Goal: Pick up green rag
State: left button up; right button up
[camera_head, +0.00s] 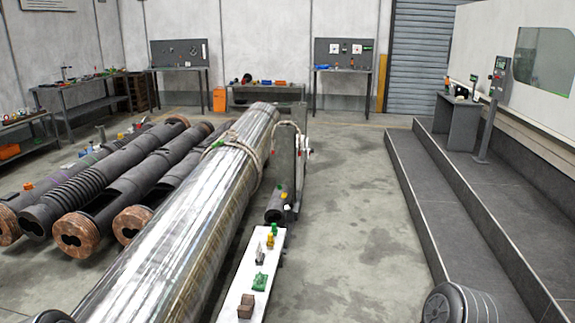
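A small crumpled green rag (260,283) lies on a narrow white bench (238,276) at the lower centre. A brown block (246,306) is just in front of it, towards the bottom of the picture. A small grey metallic object (259,256) stands behind it, with a yellow item (270,241) and a green item (274,228) farther back. Nothing covers the rag. Neither of my grippers shows; dark rounded parts at the bottom left and bottom right edges may be my arms.
A long shiny metal barrel (180,235) runs along the bench's left side. Dark pipes (120,190) lie farther left. Grey steps (470,210) rise on the right. The concrete floor (350,230) between bench and steps is clear. Worktables line the back wall.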

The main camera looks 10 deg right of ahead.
aim_at(260, 283)
jog(key=z, duration=0.85)
jog(key=i+z, duration=0.15)
jog(key=i, duration=0.65)
jog(key=i+j+u, duration=0.15)
jog(key=i, duration=0.75)
jog(key=i+l+u, duration=0.15)
jog(key=i, duration=0.7)
jog(key=i+u, duration=0.2)
jog(key=i, duration=0.7)
jog(key=i+z, duration=0.1)
jog(key=i, duration=1.2)
jog(key=u, duration=4.95)
